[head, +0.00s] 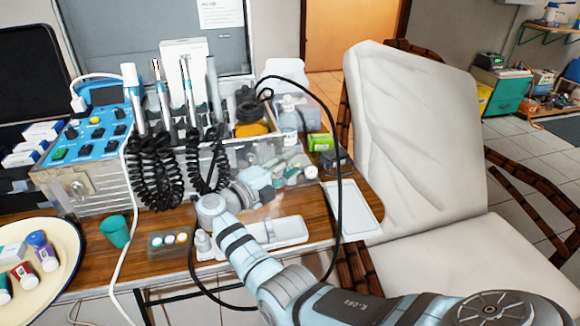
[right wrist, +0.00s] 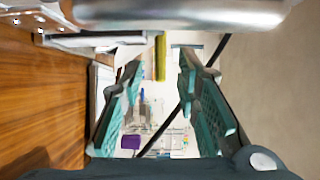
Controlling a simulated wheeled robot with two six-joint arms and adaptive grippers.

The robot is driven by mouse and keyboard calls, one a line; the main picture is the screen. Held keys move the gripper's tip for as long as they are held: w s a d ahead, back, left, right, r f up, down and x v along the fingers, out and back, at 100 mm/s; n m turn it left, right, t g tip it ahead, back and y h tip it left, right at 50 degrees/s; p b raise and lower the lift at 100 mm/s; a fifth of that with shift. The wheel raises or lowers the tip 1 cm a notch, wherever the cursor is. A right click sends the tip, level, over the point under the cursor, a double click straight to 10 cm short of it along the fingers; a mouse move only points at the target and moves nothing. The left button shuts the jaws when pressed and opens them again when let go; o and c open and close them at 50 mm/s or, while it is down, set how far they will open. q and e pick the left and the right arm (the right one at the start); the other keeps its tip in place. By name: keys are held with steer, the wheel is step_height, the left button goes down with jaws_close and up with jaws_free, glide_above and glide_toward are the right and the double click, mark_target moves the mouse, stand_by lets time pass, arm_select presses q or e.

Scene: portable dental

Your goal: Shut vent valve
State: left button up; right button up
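The dental unit (head: 95,190) is a blue-topped metal box on the wooden table, with black coiled hoses and handpieces. A round metal knob (head: 78,187) sits on a plate on its front; I cannot tell whether it is the vent valve. No part is clearly recognisable as that valve. My right gripper (head: 268,177) is beside the clear-walled part of the unit, partly blended with small items there. In the right wrist view my right gripper (right wrist: 160,68) has its fingers apart with nothing between them. A shiny metal cylinder (right wrist: 180,12) crosses the top there. My left gripper is out of view.
A green cup (head: 116,231), a small box of round caps (head: 170,241) and a plate (head: 62,283) with small bottles stand at the table's front left. A white tray (head: 352,209) lies by the white dental chair (head: 415,130). A black hose (head: 338,190) loops near my arm.

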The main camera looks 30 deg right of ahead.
steer(key=s+a, duration=0.1)
steer(key=a, duration=0.6)
steer(key=shift+a, duration=0.2)
steer(key=shift+o, duration=0.2)
steer(key=shift+s, duration=0.1)
